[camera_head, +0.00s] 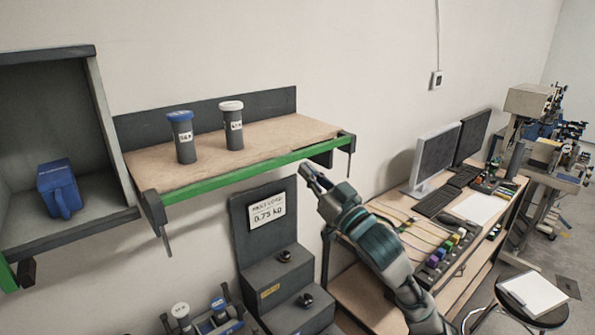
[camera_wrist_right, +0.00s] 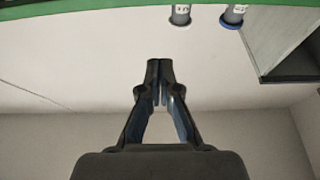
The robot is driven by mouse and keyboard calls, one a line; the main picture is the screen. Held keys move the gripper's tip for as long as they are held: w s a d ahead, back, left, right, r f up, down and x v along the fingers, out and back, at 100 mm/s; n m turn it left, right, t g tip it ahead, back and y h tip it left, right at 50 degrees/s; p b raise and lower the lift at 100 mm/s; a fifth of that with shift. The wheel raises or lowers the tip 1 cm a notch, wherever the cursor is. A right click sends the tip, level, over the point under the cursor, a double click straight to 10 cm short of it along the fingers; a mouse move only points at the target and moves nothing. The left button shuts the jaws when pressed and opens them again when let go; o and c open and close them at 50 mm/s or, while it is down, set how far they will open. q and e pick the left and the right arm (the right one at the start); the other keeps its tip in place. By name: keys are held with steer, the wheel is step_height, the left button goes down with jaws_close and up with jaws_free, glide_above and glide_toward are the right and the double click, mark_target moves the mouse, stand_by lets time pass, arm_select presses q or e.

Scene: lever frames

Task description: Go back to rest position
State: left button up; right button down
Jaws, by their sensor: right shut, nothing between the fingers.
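My right gripper (camera_head: 312,176) is at the end of the teal and grey right arm, which comes up from the lower right in the head view. It is in front of the right end of the green-edged shelf (camera_head: 240,171), apart from any object. In the right wrist view the right gripper (camera_wrist_right: 160,68) has its fingertips together with nothing between them. My left gripper is not in view.
A blue-capped canister (camera_head: 183,140) and a white-capped canister (camera_head: 231,128) stand upright on the shelf. A blue container (camera_head: 60,188) sits in an open cabinet at left. A stepped stand with a sign (camera_head: 267,212) is below. A desk with monitors (camera_head: 434,158) is right.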

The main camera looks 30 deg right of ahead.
steer(key=shift+s+a+r, duration=0.1)
steer(key=shift+s+a, duration=0.05)
steer(key=shift+a, duration=0.25)
